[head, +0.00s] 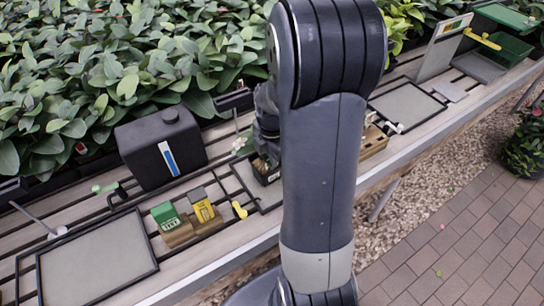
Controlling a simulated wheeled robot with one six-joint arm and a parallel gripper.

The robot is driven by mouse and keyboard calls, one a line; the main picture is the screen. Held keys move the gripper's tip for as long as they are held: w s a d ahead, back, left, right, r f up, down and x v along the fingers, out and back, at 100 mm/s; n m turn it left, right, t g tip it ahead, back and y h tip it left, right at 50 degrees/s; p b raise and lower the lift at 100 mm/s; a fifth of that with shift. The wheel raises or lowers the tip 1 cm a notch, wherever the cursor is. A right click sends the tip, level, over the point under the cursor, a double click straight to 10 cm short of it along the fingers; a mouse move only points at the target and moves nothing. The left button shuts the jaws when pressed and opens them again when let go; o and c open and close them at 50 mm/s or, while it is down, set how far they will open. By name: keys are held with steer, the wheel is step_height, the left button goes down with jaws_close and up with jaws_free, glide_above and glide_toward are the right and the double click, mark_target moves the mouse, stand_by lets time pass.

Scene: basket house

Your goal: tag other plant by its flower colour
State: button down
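A wooden holder (190,233) on the slatted bench carries a green tag (166,215) and a yellow tag (202,208) with dark marks, side by side and upright. A small dark pot (267,174) stands right of them, partly behind my arm. A small pale flower (240,143) shows just above and left of it; whether it grows from that pot is unclear. My gripper (267,130) is dark, mostly hidden behind my arm, near and above the pot. Its fingers cannot be made out, nor whether they hold anything. White flower-like bits (395,127) show right of my arm.
A black canister (163,147) with a blue stripe stands at the back left. Black-framed grey panels lie at front left (97,262) and right (408,105). A green bin (500,45) is at far right. Dense foliage lines the back; brick paving lies right.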

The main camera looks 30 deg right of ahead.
stand_by(0.4)
steer(key=c, duration=1.5)
jaws_free()
steer(key=shift+c, duration=0.2)
step_height(320, 180, up, 11)
steer(key=shift+f+p, duration=0.15)
steer(key=shift+p, duration=0.2)
steer(key=shift+f, duration=0.15)
step_height(320, 180, down, 10)
steer(key=shift+f, duration=0.1)
steer(key=shift+r+p, duration=0.65)
steer(key=shift+r, duration=0.45)
